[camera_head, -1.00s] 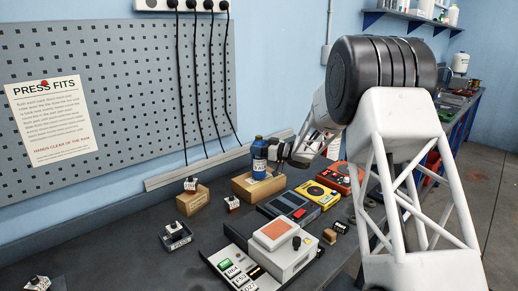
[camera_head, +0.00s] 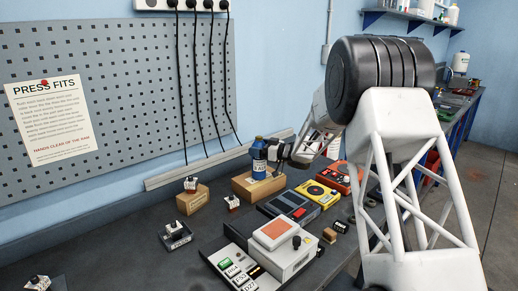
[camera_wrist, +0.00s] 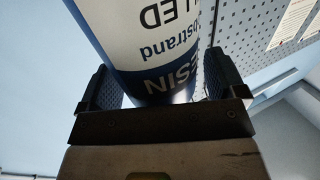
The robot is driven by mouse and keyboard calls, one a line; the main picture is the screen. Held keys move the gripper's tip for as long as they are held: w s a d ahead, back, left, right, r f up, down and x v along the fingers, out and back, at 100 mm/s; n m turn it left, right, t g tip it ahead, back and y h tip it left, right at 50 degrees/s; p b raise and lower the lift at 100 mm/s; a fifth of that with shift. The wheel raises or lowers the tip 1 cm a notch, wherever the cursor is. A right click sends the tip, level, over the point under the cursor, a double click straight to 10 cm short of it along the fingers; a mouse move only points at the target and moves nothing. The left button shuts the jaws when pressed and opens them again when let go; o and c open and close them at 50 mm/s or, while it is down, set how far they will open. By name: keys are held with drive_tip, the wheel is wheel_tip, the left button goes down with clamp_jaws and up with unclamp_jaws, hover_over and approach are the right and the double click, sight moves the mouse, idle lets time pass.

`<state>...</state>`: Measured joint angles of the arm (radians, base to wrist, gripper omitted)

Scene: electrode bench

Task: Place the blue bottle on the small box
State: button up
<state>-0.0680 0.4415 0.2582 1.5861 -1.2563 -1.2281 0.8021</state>
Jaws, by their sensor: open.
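The blue bottle (camera_head: 258,165), with a white label, stands upright on a wooden box (camera_head: 243,189) near the back of the bench. My gripper (camera_head: 271,151) is at the bottle's right side, with a dark finger across part of its upper body. In the wrist view, the bottle (camera_wrist: 150,40) fills the space between the two dark fingers. The gripper is open (camera_wrist: 155,88), and a gap shows beside the bottle on each side.
A yellow device (camera_head: 319,195), a red device (camera_head: 340,177) and a grey device (camera_head: 287,213) lie to the right of the wooden box. A white unit with an orange pad (camera_head: 275,240) stands in front. Small parts sit on the left. The front left bench is mostly clear.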

drive_tip(key=shift+r, duration=0.15)
drive_tip(key=v, duration=1.2)
idle(0.7)
drive_tip(key=s+d+r+m+t+h, duration=0.75)
drive_tip(key=s+r+h, duration=0.3)
drive_tip(key=r, duration=0.25)
drive_tip(key=s+d+m+g+h, duration=0.1)
drive_tip(key=s+d+m+h, duration=0.15)
drive_tip(key=s, duration=0.55)
drive_tip(key=s+d+m+g+h, duration=0.15)
drive_tip(key=s+d+h, duration=0.25)
drive_tip(key=s, duration=0.5)
drive_tip(key=s+f+g, duration=0.2)
drive_tip(key=s+g, duration=0.1)
drive_tip(key=s, duration=0.8)
drive_tip(key=s+a+f+m+g, duration=0.1)
drive_tip(key=s+f+g, duration=0.2)
drive_tip(key=s, duration=0.9)
drive_tip(key=s+a+f+m+g, duration=0.1)
drive_tip(key=s+f+g, duration=0.1)
drive_tip(key=s, duration=1)
drive_tip(key=shift+f+g, duration=0.4)
drive_tip(key=shift+g, duration=0.3)
